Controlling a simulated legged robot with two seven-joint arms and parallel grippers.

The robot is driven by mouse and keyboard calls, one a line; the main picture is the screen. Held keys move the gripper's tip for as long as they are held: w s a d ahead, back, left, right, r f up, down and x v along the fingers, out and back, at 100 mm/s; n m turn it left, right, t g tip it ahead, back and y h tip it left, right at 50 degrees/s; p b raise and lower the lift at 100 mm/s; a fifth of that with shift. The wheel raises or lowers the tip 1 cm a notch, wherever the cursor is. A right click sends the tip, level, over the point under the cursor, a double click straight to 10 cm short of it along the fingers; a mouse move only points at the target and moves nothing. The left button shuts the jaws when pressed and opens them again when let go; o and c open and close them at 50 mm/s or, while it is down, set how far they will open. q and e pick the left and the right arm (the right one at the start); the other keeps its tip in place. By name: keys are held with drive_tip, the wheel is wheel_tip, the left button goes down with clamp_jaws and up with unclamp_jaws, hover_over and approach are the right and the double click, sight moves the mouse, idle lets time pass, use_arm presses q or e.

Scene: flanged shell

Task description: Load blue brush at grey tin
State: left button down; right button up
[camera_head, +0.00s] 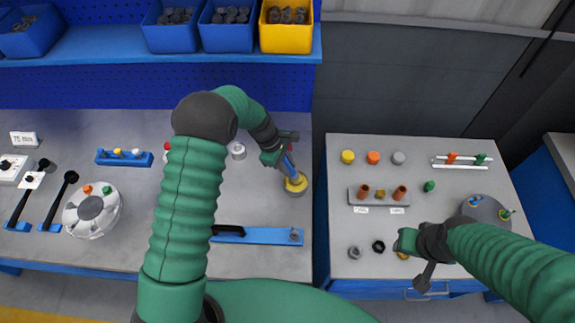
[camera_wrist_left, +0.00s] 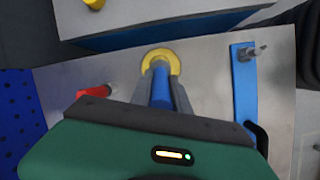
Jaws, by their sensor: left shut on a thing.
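My left gripper (camera_head: 287,165) is shut on the blue brush (camera_head: 291,169), which points down at a yellow ring-shaped tin (camera_head: 297,185) near the right edge of the left bench. In the left wrist view the blue brush (camera_wrist_left: 162,88) stands between the fingers, its far end over the yellow tin (camera_wrist_left: 160,53). I cannot tell whether it touches the tin. The grey tin (camera_head: 238,151) seems to be the pale round one left of the gripper. My right gripper (camera_head: 412,255) is over the right table, by a brass-coloured piece; its jaw opening is unclear.
A blue rail with a black handle (camera_head: 257,235) lies in front of the left gripper. A white round fixture (camera_head: 92,211) is at the left. A gap separates the bench from the right table (camera_head: 340,185).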

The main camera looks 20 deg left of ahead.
idle(0.4)
use_arm(q)
wheel_tip(320, 180, up, 7)
drive_tip(key=p, duration=0.6)
drive_tip(key=shift+f, duration=0.1)
idle(0.5)
